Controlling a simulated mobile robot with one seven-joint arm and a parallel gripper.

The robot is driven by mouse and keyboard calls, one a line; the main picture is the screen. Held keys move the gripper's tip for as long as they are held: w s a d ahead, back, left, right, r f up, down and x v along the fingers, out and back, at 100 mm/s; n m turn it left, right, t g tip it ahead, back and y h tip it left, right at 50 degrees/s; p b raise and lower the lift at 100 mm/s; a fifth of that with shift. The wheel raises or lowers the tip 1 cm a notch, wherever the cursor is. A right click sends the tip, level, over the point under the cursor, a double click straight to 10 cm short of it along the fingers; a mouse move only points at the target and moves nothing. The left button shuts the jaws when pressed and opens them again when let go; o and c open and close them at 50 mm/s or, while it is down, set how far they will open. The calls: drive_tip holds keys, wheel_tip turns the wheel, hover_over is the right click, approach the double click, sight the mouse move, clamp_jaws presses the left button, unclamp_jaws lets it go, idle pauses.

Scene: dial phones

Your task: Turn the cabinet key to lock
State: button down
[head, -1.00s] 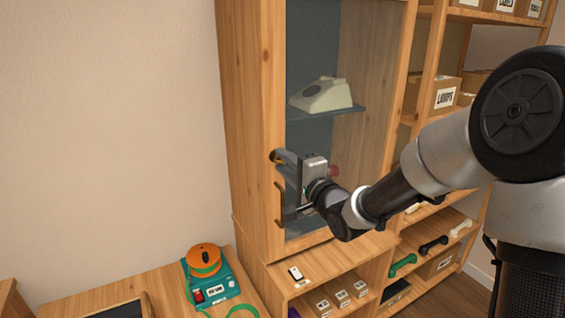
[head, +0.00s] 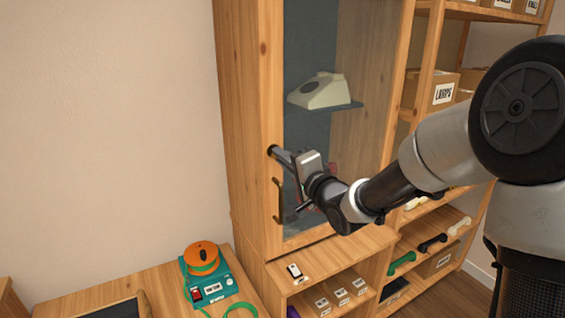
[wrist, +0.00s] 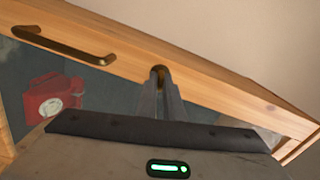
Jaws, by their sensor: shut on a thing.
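The wooden cabinet (head: 255,90) has a glass door with its frame at the left. My gripper (head: 277,153) reaches to the door frame just above the dark door handle (head: 279,202). In the wrist view, my gripper (wrist: 162,90) has its fingers together on the small brassy key (wrist: 157,74) at the frame. The fingers hide most of the key, and the lock around it is hard to make out. The handle also shows in the wrist view (wrist: 63,44). The door looks closed.
Behind the glass are a cream phone (head: 323,91) on a shelf and a red phone (wrist: 53,97). A teal device with an orange reel (head: 203,257) stands on the lower left table. Open shelves at right hold a LAMPS box (head: 443,93) and several handsets.

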drive_tip(key=shift+n+b, duration=5.2)
drive_tip(key=shift+n, duration=2.4)
drive_tip(key=c, duration=1.9)
unclamp_jaws()
drive_tip(key=shift+s, duration=0.1)
